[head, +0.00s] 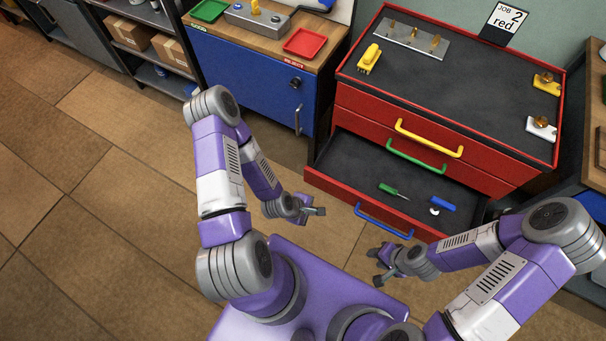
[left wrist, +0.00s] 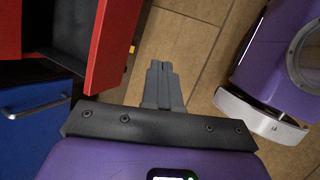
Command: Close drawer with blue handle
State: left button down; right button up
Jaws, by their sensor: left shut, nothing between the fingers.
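The bottom drawer (head: 335,187) of the red cabinet is pulled out and its dark inside shows. Its blue handle (head: 384,222) is on the front panel, facing my body. My left gripper (head: 318,211) is shut and empty, to the left of the blue handle and apart from it. In the left wrist view its fingers (left wrist: 164,80) are together, with a red panel (left wrist: 108,45), likely the drawer's front, to their left. My right gripper (head: 375,267) is open and empty, below the handle in the picture and apart from it.
The drawers with the yellow handle (head: 428,138) and green handle (head: 416,157) look shut. A green screwdriver (head: 393,191) and a blue-and-white item (head: 441,205) lie in the open drawer. A blue cabinet (head: 245,85) stands to the left. The floor (head: 110,215) at left is clear.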

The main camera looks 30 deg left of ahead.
pick_arm(q)
jog(key=w+a+n+t+y, duration=0.2)
jog(key=a+n+t+y, duration=0.15)
jog(key=a+n, duration=0.85)
jog(key=n+b, duration=0.2)
jog(key=n, duration=0.3)
send_near(308, 172)
jog(key=shift+t, duration=0.25)
jog(key=w+f, duration=0.1)
jog(key=f, duration=0.2)
jog(key=w+f, duration=0.1)
jog(key=f, duration=0.1)
jog(key=shift+w, duration=0.9)
jog(key=shift+w, duration=0.15)
